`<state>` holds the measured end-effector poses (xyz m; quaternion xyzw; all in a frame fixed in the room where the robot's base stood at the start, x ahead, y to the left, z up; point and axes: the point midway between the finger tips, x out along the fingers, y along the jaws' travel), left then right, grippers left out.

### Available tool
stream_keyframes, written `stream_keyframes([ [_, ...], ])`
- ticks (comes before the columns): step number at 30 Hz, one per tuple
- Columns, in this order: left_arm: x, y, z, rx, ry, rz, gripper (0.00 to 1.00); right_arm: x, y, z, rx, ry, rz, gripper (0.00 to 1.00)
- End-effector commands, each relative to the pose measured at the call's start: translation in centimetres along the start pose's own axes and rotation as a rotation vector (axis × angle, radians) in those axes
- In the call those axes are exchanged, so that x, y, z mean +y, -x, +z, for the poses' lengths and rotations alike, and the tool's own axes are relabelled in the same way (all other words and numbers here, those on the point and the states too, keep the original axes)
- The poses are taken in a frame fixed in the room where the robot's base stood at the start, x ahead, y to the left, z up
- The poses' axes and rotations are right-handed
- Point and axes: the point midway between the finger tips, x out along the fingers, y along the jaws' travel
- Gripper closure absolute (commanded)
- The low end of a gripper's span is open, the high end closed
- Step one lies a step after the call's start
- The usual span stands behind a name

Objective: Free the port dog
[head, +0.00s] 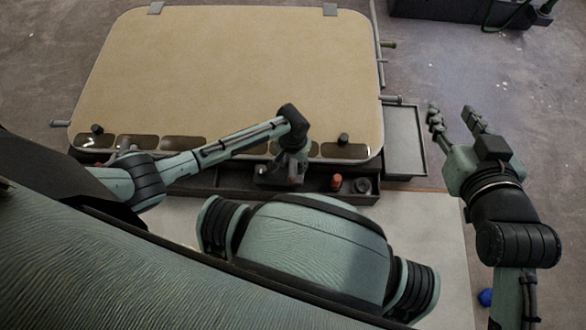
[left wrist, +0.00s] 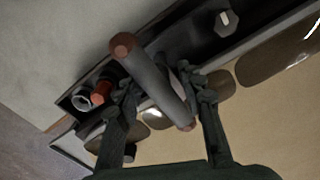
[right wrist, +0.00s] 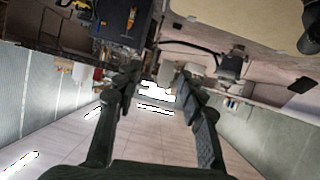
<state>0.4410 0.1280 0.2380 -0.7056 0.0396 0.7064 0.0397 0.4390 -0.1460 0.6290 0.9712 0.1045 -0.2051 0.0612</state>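The tan hatch panel (head: 230,75) fills the back left of the head view. A black knob stands near each front corner, at left (head: 96,129) and at right (head: 343,139); I cannot tell which is the port dog. The right knob also shows in the left wrist view (left wrist: 130,153). My left gripper (head: 292,170) is over the dark trough at the panel's front edge. Its fingers are apart, on either side of a grey cylinder with reddish-brown ends (left wrist: 155,85); firm contact is not clear. My right gripper (head: 459,120) is open and empty, right of the panel.
The dark trough (head: 315,197) holds a red-capped piece (head: 336,182) and a dark ring (head: 362,185). A grey shallow tray (head: 404,140) sits right of the panel. A blue object (head: 485,297) lies at lower right.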

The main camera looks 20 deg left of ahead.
Motion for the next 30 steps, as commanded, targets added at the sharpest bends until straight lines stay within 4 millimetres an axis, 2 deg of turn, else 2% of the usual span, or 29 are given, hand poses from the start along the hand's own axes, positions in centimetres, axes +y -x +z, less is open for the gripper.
stream_keyframes([
  [6,0.0,-2.3,-0.1,0.0,0.0,0.0,0.62,-2.0,0.1,-4.0,0.199,-0.02,-0.042,0.6],
  [13,0.0,-3.6,0.0,0.0,-0.001,-0.001,0.62,-3.2,0.8,-7.0,0.341,-0.038,-0.069,0.6],
  [18,0.0,-3.9,0.0,0.001,-0.001,0.0,0.62,-3.4,1.1,-7.9,0.38,-0.043,-0.076,0.6],
  [25,0.0,-3.9,0.0,0.001,-0.001,0.0,0.62,-3.5,1.1,-8.0,0.383,-0.043,-0.076,0.6],
  [26,0.0,-3.9,0.0,0.001,-0.001,0.0,0.63,-3.5,1.1,-8.0,0.383,-0.043,-0.076,0.6],
  [30,0.0,-3.9,0.0,0.001,-0.001,0.0,0.8,-3.5,1.1,-7.9,0.382,-0.043,-0.076,0.6],
])
